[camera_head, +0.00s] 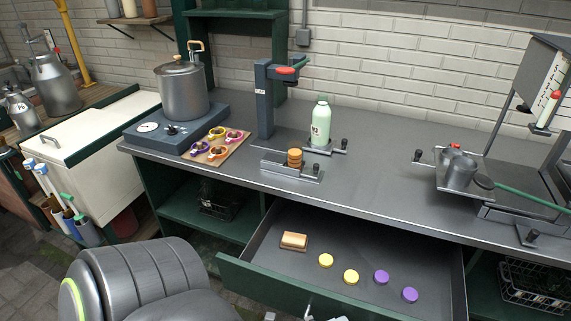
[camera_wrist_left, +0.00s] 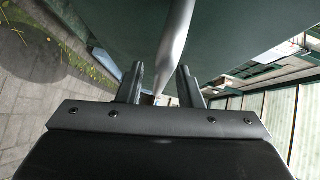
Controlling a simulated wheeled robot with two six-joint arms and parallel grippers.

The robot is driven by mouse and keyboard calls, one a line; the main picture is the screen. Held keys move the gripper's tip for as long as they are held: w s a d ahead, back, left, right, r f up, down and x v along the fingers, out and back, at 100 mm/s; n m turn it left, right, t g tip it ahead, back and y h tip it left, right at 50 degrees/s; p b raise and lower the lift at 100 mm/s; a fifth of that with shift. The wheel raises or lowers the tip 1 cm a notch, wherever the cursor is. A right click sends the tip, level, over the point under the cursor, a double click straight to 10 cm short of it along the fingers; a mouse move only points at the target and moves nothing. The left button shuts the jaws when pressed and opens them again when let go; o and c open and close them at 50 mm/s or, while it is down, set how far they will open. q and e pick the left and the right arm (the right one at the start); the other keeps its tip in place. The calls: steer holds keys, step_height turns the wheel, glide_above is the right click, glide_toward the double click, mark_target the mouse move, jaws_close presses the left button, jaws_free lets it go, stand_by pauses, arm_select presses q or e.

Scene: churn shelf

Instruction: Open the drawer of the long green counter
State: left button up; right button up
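The long green counter (camera_head: 380,165) has a grey top and a green front. Its wide drawer (camera_head: 245,280) stands pulled out in the head view, with its grey inside showing. The drawer's front edge runs out of the bottom of the picture. In the left wrist view a silver handle bar (camera_wrist_left: 176,45) runs along the green drawer front (camera_wrist_left: 110,25). My left gripper (camera_wrist_left: 160,72) has its two fingers apart, one on each side of the bar, with a gap on the left side. My right gripper is in neither view.
Inside the drawer lie a wooden block (camera_head: 294,241), two yellow discs (camera_head: 326,260) and two purple discs (camera_head: 381,277). The counter top holds a pot (camera_head: 182,90), a green bottle (camera_head: 320,125) and a metal jug (camera_head: 457,170). A white chest (camera_head: 95,140) stands to the left.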

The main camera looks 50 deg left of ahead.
arm_select(q)
steer(key=b+v, duration=0.5)
steer(key=v, duration=1.2)
steer(key=shift+s+r, duration=0.1)
steer(key=s+a+f+n+g+y, duration=0.15)
steer(key=f+n, duration=0.25)
steer(key=f, duration=0.5)
steer(key=a+f+n+g+y, duration=0.2)
steer(key=a+f+n+g, duration=0.15)
steer(key=f, duration=0.55)
steer(key=a+f+n+g+y, duration=0.2)
steer(key=f+n, duration=0.2)
steer(key=f, duration=0.5)
steer(key=s+d+f+n+g, duration=0.1)
steer(key=s+f+n+g, duration=0.3)
steer(key=f, duration=0.3)
steer(key=s+d+f+n+g, duration=0.2)
steer(key=s+f+n+g, duration=0.1)
steer(key=f, duration=0.5)
steer(key=s+n, duration=0.1)
steer(key=s, duration=0.1)
steer(key=shift+s+f+g+p, duration=0.3)
steer(key=shift+g+p, duration=0.1)
